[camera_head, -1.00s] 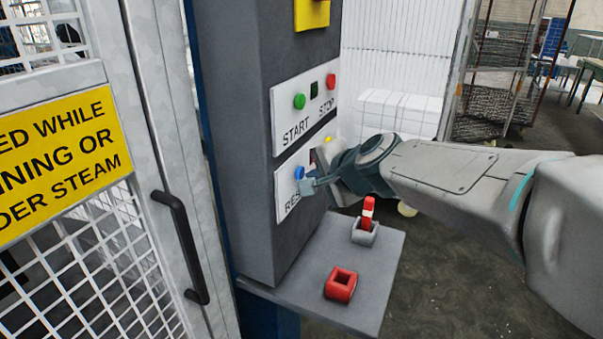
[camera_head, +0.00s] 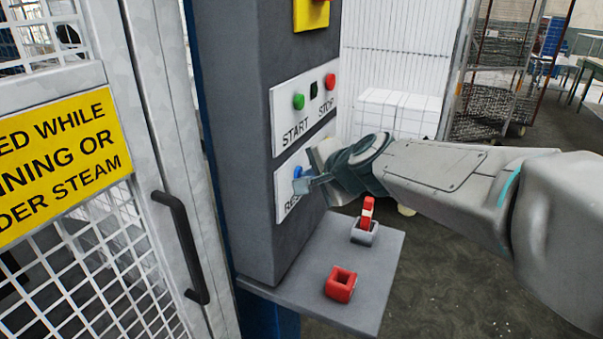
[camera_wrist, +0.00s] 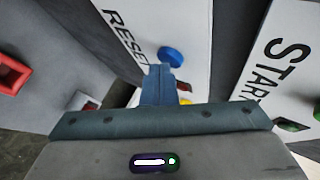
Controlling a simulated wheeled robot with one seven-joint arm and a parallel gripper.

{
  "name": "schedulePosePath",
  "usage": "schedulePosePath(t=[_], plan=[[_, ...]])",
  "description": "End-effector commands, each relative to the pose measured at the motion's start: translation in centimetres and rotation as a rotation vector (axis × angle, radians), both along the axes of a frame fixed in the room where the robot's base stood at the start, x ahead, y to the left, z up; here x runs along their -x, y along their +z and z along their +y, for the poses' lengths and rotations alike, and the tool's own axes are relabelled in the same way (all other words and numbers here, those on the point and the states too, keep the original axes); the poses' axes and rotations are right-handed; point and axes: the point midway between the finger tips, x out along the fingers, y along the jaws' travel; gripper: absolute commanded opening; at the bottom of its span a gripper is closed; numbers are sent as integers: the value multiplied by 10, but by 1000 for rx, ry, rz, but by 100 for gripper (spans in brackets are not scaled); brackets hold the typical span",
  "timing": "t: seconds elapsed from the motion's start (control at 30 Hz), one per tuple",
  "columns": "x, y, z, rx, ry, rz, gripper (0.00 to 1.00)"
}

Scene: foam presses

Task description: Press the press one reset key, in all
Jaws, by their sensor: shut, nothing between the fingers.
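The blue reset key (camera_head: 297,172) sits on a white plate lettered RESET on the grey control column. It also shows in the wrist view (camera_wrist: 172,57), just beyond my fingertips. My gripper (camera_head: 300,186) is shut and empty, its tips right at the lower front of the blue key. In the wrist view the closed fingers (camera_wrist: 159,72) point at the key's near edge; I cannot tell whether they touch it. My gripper hides part of the RESET lettering in the head view. A yellow part (camera_wrist: 183,100) shows partly behind the fingers in the wrist view.
Above is the START/STOP plate with a green button (camera_head: 299,101) and a red button (camera_head: 330,81). Below is a grey shelf (camera_head: 300,285) with a red socket (camera_head: 341,284) and a red-handled switch (camera_head: 367,212). A mesh gate with a black handle (camera_head: 180,245) stands at left.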

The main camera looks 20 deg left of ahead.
Motion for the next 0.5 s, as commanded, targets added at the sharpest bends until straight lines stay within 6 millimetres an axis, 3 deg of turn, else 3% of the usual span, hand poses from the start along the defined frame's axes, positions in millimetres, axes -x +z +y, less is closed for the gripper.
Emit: schedulePosePath(t=[0.5], plan=[[1,-2,-8,-1,1,-1,0]])
